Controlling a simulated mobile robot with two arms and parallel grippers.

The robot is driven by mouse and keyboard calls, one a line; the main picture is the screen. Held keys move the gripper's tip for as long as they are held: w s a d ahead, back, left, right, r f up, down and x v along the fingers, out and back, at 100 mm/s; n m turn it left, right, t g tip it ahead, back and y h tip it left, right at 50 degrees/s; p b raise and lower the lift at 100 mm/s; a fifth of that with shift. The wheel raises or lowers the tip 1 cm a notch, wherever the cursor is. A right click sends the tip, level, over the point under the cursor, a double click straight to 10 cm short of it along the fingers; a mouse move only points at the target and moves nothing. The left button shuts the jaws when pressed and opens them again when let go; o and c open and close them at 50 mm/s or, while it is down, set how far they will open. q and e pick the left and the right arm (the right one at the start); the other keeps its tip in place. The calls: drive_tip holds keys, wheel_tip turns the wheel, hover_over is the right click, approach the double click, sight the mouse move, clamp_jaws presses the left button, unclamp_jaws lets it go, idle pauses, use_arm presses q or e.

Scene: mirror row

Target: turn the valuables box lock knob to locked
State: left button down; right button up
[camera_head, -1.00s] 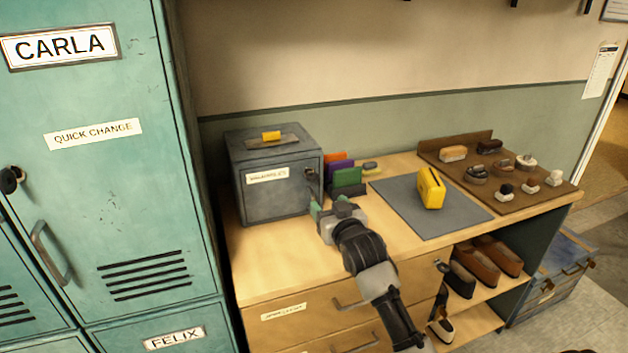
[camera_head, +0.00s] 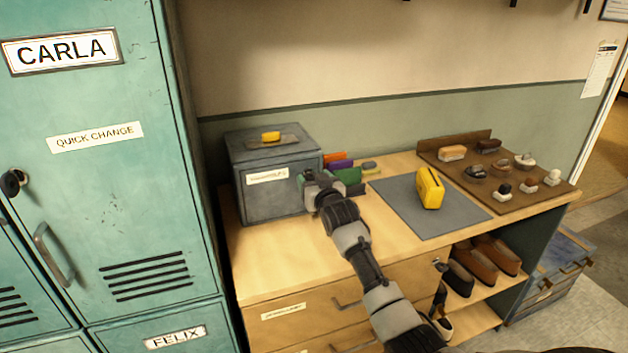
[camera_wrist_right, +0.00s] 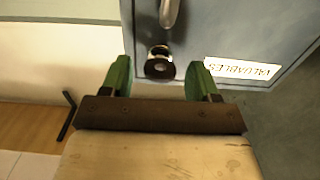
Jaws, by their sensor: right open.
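The grey metal valuables box (camera_head: 270,202) stands at the left end of the wooden counter, beside the teal lockers, with its lid down. Its white label also shows upside down in the right wrist view (camera_wrist_right: 243,69). The dark round lock knob (camera_wrist_right: 160,66) is on the box front, below a metal handle-like piece (camera_wrist_right: 169,12) in that view. In the head view my right gripper hides the knob. My right gripper (camera_wrist_right: 158,80) is open, with its green fingers on either side of the knob and apart from it. My left gripper is out of view.
A yellow block (camera_head: 271,136) lies on the box lid. Coloured upright cards (camera_head: 340,167) stand close right of the box. A yellow item (camera_head: 430,188) stands on a grey mat (camera_head: 399,213). A brown board (camera_head: 480,183) holds brushes and small pots. The counter front left is clear.

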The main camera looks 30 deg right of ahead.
drive_tip(key=c, duration=0.9)
drive_tip(key=shift+c, duration=0.2)
drive_tip(key=shift+n, duration=0.3)
drive_tip(key=n+p, duration=0.2)
drive_tip(key=n, duration=1.5)
drive_tip(key=shift+p, duration=0.4)
drive_tip(key=shift+n, duration=0.4)
